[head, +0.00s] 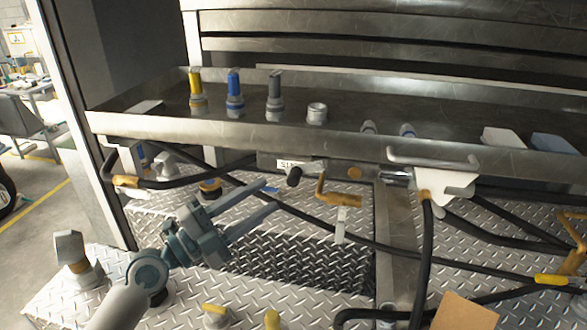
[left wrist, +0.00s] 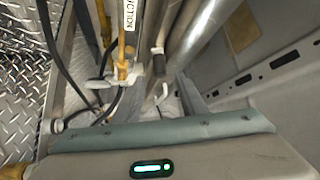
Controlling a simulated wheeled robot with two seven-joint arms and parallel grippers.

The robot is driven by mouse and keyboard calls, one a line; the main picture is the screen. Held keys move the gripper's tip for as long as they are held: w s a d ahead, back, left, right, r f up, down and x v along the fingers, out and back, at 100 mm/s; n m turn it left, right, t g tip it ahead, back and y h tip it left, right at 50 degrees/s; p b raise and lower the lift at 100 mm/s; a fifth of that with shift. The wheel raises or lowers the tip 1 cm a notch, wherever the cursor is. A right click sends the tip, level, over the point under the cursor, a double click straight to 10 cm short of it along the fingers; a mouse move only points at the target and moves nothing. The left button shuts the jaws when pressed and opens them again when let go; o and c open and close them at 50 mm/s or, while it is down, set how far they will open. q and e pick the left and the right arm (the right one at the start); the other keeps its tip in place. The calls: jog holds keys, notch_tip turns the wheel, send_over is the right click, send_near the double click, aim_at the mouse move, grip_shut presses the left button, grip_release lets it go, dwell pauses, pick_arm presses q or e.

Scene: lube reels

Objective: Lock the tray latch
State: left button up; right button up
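The tray (head: 250,133) is a long grey metal shelf with a raised front lip. Below the lip, beside a small white label, is a short lever with a black knob (head: 294,177), apparently the tray latch; a dark knob (left wrist: 158,62) also shows in the left wrist view. Whether it is locked I cannot tell. My left gripper (head: 272,197) is in front of and just below-left of the knob, its two fingers apart with nothing seen between them. It appears not to touch the knob. My right gripper is not in view.
Yellow (head: 196,92), blue (head: 235,95) and grey (head: 274,97) nozzles stand on the tray. A yellow-orange handle (head: 340,198) hangs right of the knob. Black hoses (head: 425,255) cross below the tray, over diamond-plate metal (head: 80,300).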

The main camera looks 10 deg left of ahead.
aim_at(294, 178)
pick_arm(q)
jog(key=p+x, duration=0.4)
jog(key=x, duration=0.4)
jog(key=shift+r, duration=0.15)
jog(key=shift+w+d+p, duration=0.3)
jog(key=shift+w+d, duration=0.05)
jog(key=shift+c, duration=0.3)
grip_shut()
